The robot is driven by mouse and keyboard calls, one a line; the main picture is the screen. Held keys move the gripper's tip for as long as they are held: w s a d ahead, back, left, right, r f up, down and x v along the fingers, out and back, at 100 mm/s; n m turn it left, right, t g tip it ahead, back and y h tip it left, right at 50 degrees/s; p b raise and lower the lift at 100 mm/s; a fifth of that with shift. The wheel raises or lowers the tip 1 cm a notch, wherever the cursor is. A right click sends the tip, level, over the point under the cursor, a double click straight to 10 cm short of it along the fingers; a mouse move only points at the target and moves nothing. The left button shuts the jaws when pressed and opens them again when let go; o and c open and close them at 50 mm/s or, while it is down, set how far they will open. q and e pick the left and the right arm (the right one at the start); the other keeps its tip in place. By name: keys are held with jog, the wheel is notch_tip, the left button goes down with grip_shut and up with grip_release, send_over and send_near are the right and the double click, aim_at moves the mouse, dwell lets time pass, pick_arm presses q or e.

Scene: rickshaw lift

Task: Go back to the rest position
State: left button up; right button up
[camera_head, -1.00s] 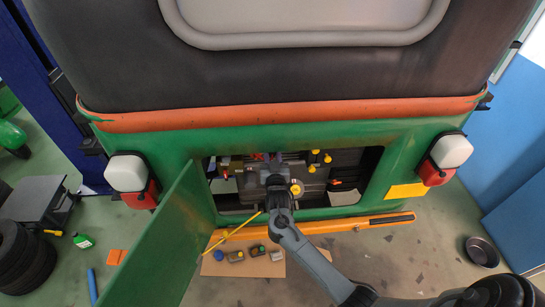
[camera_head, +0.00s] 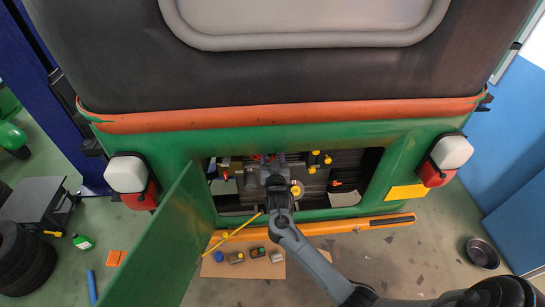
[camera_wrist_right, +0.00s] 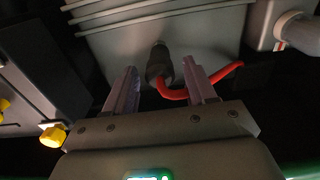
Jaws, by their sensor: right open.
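My right arm comes in from the lower right in the head view, and its gripper (camera_head: 278,180) is inside the open engine bay (camera_head: 345,165) of the green rickshaw (camera_head: 250,138). In the right wrist view the two fingers of the right gripper (camera_wrist_right: 161,88) are apart. A dark plug (camera_wrist_right: 159,65) with a red cable (camera_wrist_right: 172,94) stands in front of and between the fingers. I cannot tell whether a finger touches it. My left gripper is not in view.
The green engine door (camera_head: 165,240) hangs open at the left of the bay. An orange bumper (camera_head: 345,224) runs below the opening. Yellow caps (camera_head: 313,158) sit in the bay; one yellow knob (camera_wrist_right: 53,136) is left of the gripper. Small parts lie on cardboard (camera_head: 245,268) on the floor.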

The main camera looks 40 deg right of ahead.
jog(key=shift+s+a, duration=0.1)
jog(key=shift+p+v, duration=0.95)
jog(key=shift+v, duration=0.15)
jog(key=shift+p+v, duration=1.4)
jog(key=shift+v, duration=1.4)
jog(key=shift+a, duration=0.1)
jog(key=p+v, duration=0.4)
jog(key=v, duration=0.6)
jog(key=shift+s+a, duration=0.25)
jog(key=shift+s, duration=0.1)
